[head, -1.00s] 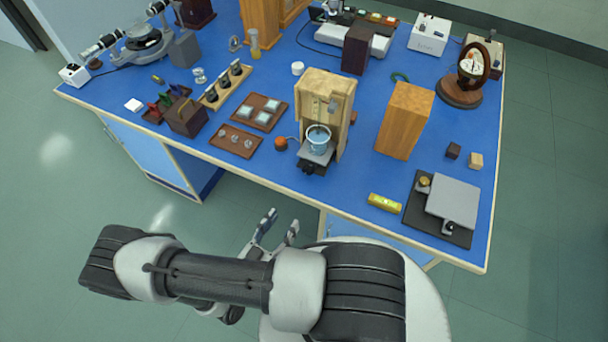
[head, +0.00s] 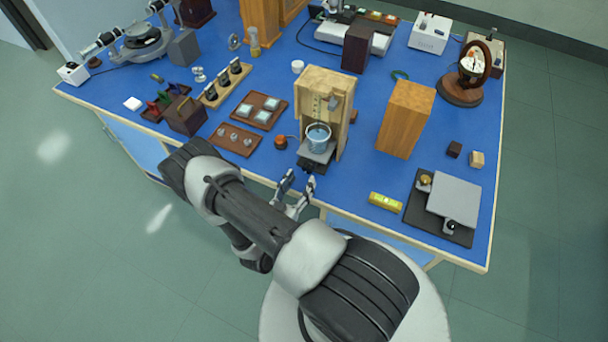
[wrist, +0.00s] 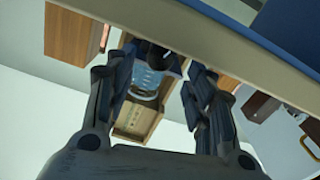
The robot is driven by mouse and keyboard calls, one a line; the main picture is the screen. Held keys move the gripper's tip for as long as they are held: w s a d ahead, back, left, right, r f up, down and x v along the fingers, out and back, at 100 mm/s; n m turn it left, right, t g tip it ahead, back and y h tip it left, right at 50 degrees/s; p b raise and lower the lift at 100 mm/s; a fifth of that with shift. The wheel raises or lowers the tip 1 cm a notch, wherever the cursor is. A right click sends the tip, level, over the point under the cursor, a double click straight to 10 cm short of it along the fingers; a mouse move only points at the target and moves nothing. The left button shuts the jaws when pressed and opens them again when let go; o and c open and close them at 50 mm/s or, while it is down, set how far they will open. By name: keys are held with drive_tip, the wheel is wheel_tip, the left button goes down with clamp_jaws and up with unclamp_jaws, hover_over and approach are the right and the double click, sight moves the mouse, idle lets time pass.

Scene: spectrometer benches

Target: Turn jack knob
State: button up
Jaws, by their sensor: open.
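The small jack (head: 316,154) has a grey top plate and stands in an open wooden frame (head: 318,90) near the table's front edge. A beaker of bluish liquid (head: 318,137) stands on its plate. The dark knob (head: 312,168) is low on the jack's front. My gripper (head: 298,184) is open and empty, just in front of the knob and a little to its left, apart from it. In the wrist view, the beaker (wrist: 147,80) and a dark part, probably the knob (wrist: 160,54), show between the spread fingers (wrist: 155,85).
An orange-topped knob (head: 281,142) and a brown tray of small lenses (head: 236,138) lie left of the frame. A yellow level (head: 385,201) and a dark board with a grey plate (head: 426,232) are at right. A wooden block (head: 405,118) stands right of the frame.

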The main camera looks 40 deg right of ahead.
sight(307, 170)
drive_tip(key=shift+x, duration=1.75)
drive_tip(key=shift+c, duration=0.3)
drive_tip(key=c, duration=1)
drive_tip(key=m+b, duration=0.1)
drive_tip(key=m, duration=0.3)
drive_tip(key=shift+s+m+b, duration=0.1)
drive_tip(key=shift+m+b, duration=0.2)
drive_tip(key=shift+m, duration=0.1)
drive_tip(key=o, duration=1.1)
drive_tip(key=shift+c, duration=0.2)
drive_tip(key=v, duration=1.2)
